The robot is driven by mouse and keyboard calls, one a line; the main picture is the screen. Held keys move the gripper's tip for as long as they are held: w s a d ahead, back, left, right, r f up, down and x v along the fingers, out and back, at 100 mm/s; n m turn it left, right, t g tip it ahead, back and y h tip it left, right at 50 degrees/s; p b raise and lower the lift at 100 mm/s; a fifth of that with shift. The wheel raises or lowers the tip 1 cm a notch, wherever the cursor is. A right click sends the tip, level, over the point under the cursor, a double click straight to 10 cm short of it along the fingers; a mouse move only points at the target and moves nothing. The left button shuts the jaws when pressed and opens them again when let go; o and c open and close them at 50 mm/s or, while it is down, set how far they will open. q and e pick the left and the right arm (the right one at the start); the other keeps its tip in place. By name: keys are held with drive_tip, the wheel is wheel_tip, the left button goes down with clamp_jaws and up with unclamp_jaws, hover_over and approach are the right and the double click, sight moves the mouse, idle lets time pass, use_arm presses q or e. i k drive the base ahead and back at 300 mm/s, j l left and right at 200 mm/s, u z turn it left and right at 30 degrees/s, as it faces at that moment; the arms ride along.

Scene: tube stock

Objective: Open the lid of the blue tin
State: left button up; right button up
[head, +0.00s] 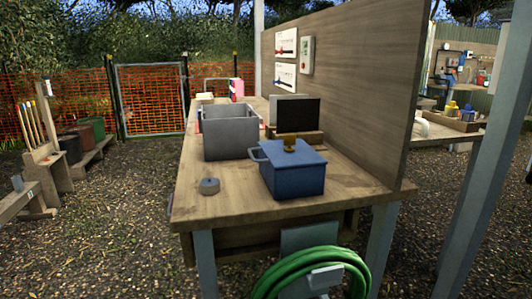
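The blue tin (292,182) stands on the near part of the wooden workbench (235,200). Its blue lid (306,158) sits flat on top and looks closed. Neither of my grippers shows in the head view.
A wooden wall (350,95) bounds the bench's right side. A green hose (315,268) hangs in front.

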sight(304, 155)
drive_tip(key=i+l, duration=0.15)
drive_tip(key=l, duration=0.3)
drive_tip(key=i+l+u, duration=0.1)
drive_tip(key=l, duration=0.4)
drive_tip(key=i+l, duration=0.15)
drive_tip(key=l, duration=0.3)
drive_tip(key=l+u, duration=0.15)
drive_tip(key=l+z, duration=0.1)
drive_tip(key=i+l, duration=0.05)
